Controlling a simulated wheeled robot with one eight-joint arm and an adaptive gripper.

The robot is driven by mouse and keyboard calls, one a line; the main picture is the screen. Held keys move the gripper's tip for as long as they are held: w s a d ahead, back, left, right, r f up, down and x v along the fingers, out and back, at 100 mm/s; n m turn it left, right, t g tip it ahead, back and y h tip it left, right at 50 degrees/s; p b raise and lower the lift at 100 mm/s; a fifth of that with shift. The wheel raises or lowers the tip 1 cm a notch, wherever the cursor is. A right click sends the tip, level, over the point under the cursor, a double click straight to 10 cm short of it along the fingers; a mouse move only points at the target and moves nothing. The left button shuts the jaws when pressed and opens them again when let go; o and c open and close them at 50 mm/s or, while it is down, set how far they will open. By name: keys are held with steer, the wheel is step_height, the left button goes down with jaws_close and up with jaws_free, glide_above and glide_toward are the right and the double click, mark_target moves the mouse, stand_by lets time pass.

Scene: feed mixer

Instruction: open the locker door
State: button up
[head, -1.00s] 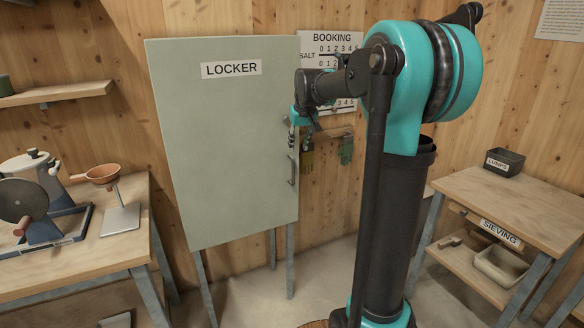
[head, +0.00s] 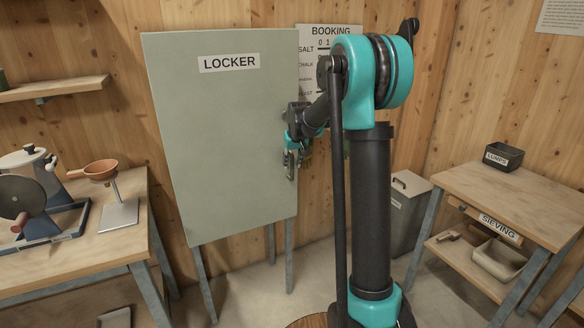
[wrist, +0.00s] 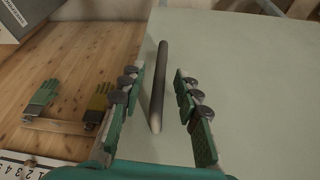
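The locker (head: 225,140) is a grey-green cabinet on legs with a "LOCKER" label, and its door looks closed. In the wrist view the locker door (wrist: 255,80) fills the right side. Its handle (wrist: 158,85) is a dark vertical bar near the door's edge. My gripper (wrist: 166,98) is open, with one finger on each side of the bar; gaps show between the fingers and the bar. In the head view my gripper (head: 291,160) is at the door's right edge and mostly covers the handle.
A table with a mill and funnel (head: 98,172) stands at left. A sieving table (head: 520,195) and a grey bin (head: 408,205) stand at right. Gloves (wrist: 42,98) hang on a wall rack beside the locker. A booking board (head: 318,45) is behind my arm.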

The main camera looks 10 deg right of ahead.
steer(key=shift+x, duration=1.25)
steer(key=shift+c, duration=0.4)
jaws_close()
